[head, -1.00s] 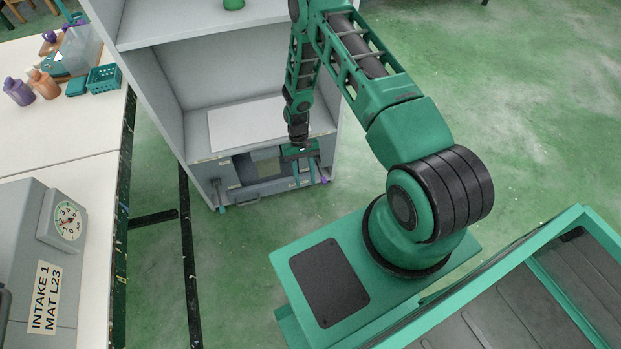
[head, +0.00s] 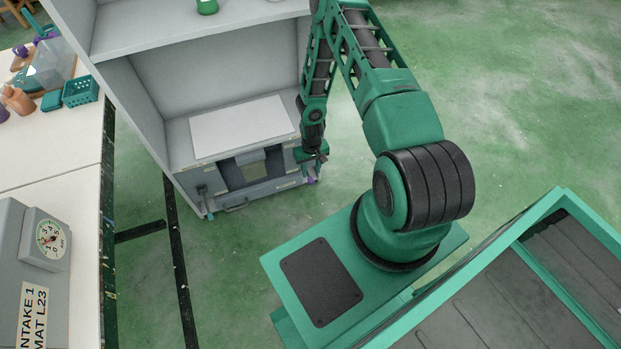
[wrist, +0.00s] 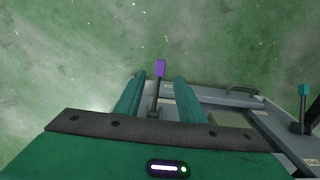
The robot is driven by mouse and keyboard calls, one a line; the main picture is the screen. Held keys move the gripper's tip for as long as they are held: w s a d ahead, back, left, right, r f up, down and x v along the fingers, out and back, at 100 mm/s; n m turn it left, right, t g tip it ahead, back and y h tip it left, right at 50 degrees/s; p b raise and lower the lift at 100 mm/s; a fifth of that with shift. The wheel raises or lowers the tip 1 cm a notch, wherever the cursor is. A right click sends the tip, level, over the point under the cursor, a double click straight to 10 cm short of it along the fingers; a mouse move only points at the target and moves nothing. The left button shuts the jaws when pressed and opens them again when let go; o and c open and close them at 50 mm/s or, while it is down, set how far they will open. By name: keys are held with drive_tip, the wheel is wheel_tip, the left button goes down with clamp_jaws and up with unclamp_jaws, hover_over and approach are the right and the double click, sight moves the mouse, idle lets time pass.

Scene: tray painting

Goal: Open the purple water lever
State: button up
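The purple water lever is a dark upright stem with a purple tip (wrist: 160,69), on the right end of the grey cabinet's low front part. In the head view only a bit of its purple tip (head: 311,181) shows below my gripper (head: 316,156). In the wrist view my gripper (wrist: 160,82) is open, with one teal finger on each side of the lever. The lever stands between the fingers, nearer the left one; I cannot tell if either touches it. A teal-tipped lever (wrist: 304,92) stands at the other end of the cabinet front.
The grey shelf cabinet (head: 222,74) holds a white sheet (head: 238,127) above a front recess and a handle (head: 236,206). A white table (head: 52,140) with bottles, a teal basket (head: 80,91) and a dial box (head: 46,239) stands left.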

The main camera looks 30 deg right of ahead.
sight(311, 180)
drive_tip(key=shift+f, duration=3.1)
clamp_jaws()
